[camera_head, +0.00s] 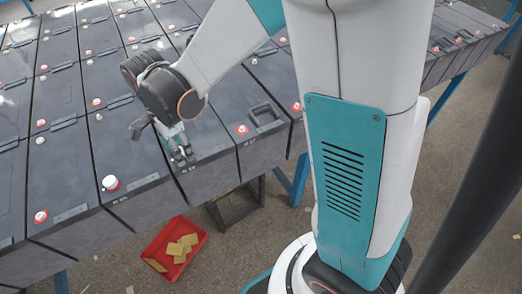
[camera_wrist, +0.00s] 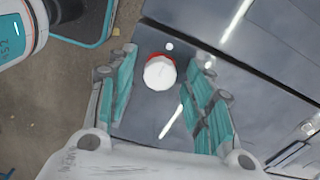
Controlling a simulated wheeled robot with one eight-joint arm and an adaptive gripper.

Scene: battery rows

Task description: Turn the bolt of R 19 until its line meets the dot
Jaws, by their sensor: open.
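In the wrist view, a bolt with a round white cap (camera_wrist: 159,74) and a red rim at its far edge sits on a grey battery top. A small white dot (camera_wrist: 169,46) is on the battery just beyond the cap. I cannot make out the cap's line clearly. My gripper (camera_wrist: 166,62) is open, with one teal finger on each side of the bolt; I see no contact. In the head view my gripper (camera_head: 182,152) is over a battery at the front row, and the bolt there is hidden. No label reading R 19 is legible.
A raised black handle (camera_head: 264,112) stands on the right-hand battery. A red tray (camera_head: 153,250) with yellow pieces lies below the front edge.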

